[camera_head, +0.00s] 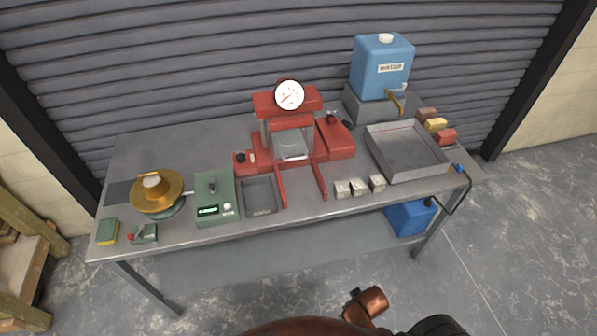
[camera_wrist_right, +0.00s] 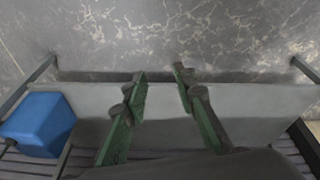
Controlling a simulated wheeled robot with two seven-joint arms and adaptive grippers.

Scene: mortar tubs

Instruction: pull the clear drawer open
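I cannot make out a clear drawer in either view. A small dark grey tray (camera_head: 262,196) stands on the bench, between the green scale and the red press. My right gripper (camera_wrist_right: 160,78) shows in the right wrist view with its two green-padded fingers apart and nothing between them. Behind the fingers are a pale shelf (camera_wrist_right: 215,100) and the concrete floor. My right gripper cannot be made out in the head view, where only arm parts show at the bottom edge. My left gripper is in neither view.
The grey bench (camera_head: 215,235) carries a red press (camera_head: 335,140) with a gauge, a green scale (camera_head: 214,198), a brass pan (camera_head: 157,194), metal cubes (camera_head: 359,187), a large grey tray (camera_head: 405,152) and a blue water tank (camera_head: 380,68). A blue container (camera_head: 409,218) sits below.

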